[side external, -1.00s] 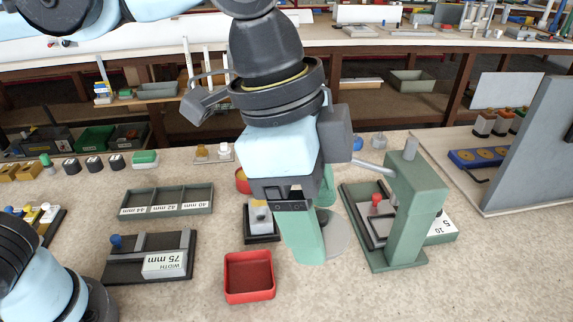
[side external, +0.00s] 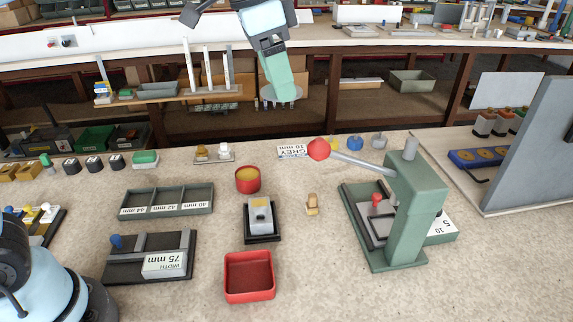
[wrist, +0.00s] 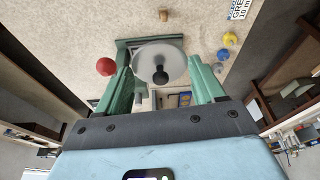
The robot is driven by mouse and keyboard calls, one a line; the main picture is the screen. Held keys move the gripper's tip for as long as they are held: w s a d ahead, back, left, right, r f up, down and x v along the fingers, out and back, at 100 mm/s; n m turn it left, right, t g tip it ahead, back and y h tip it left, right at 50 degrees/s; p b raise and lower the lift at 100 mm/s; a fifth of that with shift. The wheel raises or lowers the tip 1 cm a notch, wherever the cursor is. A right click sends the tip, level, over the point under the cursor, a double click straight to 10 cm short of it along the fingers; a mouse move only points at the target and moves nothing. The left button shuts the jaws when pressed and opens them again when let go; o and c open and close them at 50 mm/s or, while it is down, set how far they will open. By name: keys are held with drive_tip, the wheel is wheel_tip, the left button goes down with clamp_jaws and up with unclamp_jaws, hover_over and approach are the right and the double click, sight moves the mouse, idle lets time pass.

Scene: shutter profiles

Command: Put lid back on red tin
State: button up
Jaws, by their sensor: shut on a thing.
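The round red tin (side external: 248,180) stands open on the bench near the middle, with a yellowish inside showing. My gripper (side external: 278,84) is shut on the lid, a pale grey disc (side external: 284,93), which I hold high in the air towards the back of the bench, well above the tin's level. In the wrist view the lid (wrist: 150,58) shows between the green fingers of my gripper (wrist: 160,80), with a dark knob at its middle. The fingers' exact contact with the knob is hard to see. The tin is not clearly visible in the wrist view.
A square red tray (side external: 249,294) lies in front, behind it a dark block stand (side external: 262,220). A green press (side external: 414,215) with a red-balled lever (side external: 318,150) stands right. A small wooden piece (side external: 312,204) lies between. A three-bay tray (side external: 166,200) sits left.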

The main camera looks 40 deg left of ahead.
drive_tip(key=w+a+n, duration=0.3)
drive_tip(key=w+a, duration=0.1)
drive_tip(key=a, duration=1)
drive_tip(key=shift+t+y, duration=0.3)
drive_tip(key=shift+d+f, duration=0.15)
drive_tip(key=shift+f, duration=6)
drive_tip(key=shift+d+f, duration=0.15)
drive_tip(key=shift+f, duration=6)
drive_tip(key=shift+f, duration=0.15)
drive_tip(key=o, duration=1.1)
drive_tip(key=shift+o, duration=0.2)
wheel_tip(320, 180, up, 7)
